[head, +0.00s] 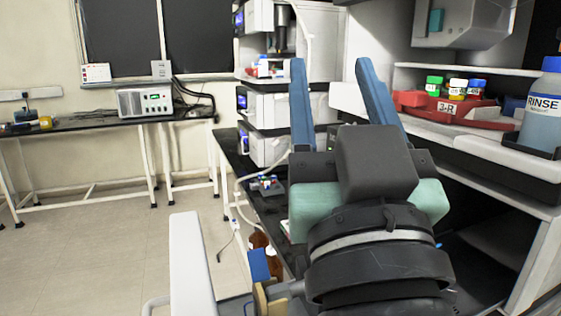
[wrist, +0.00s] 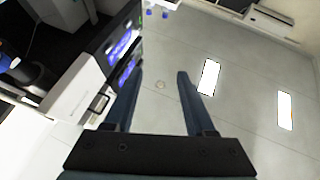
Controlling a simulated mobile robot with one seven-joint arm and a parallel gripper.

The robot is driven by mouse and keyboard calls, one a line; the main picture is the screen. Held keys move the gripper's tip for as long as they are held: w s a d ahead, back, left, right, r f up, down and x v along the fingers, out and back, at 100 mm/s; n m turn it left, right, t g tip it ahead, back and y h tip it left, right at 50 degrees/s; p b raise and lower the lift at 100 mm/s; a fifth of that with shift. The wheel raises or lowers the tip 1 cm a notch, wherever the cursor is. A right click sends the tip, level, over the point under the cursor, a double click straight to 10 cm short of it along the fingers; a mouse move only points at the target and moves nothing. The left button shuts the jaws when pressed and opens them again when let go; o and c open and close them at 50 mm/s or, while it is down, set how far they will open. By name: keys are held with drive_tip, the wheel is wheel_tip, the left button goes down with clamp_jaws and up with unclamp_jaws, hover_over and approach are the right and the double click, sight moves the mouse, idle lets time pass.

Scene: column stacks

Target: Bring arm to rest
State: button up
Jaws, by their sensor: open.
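My gripper (head: 332,90) is raised in the middle right of the head view, its two blue fingers pointing up and spread apart. Nothing is between them. My gripper also shows in the wrist view (wrist: 158,98), open and empty, with a pale ceiling and bright lights beyond the fingers. My dark arm links fill the lower right of the head view and hide part of the bench behind.
A rinse bottle (head: 543,110) and a red tray (head: 463,115) with several coloured-cap jars stand on the right shelf. Stacked white instruments (head: 272,108) stand behind my gripper. A side bench (head: 70,126) carries a grey device (head: 145,103). Open floor (head: 95,235) lies left.

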drive_tip(key=s+a+r+t, duration=0.2)
drive_tip(key=s+a+r, duration=0.2)
wheel_tip(320, 180, up, 26)
drive_tip(key=p, duration=2.5)
drive_tip(key=shift+s+a+f+m+t, duration=0.2)
drive_tip(key=shift+s+a+m+t, duration=0.1)
drive_tip(key=shift+t, duration=0.1)
drive_tip(key=shift+a, duration=0.15)
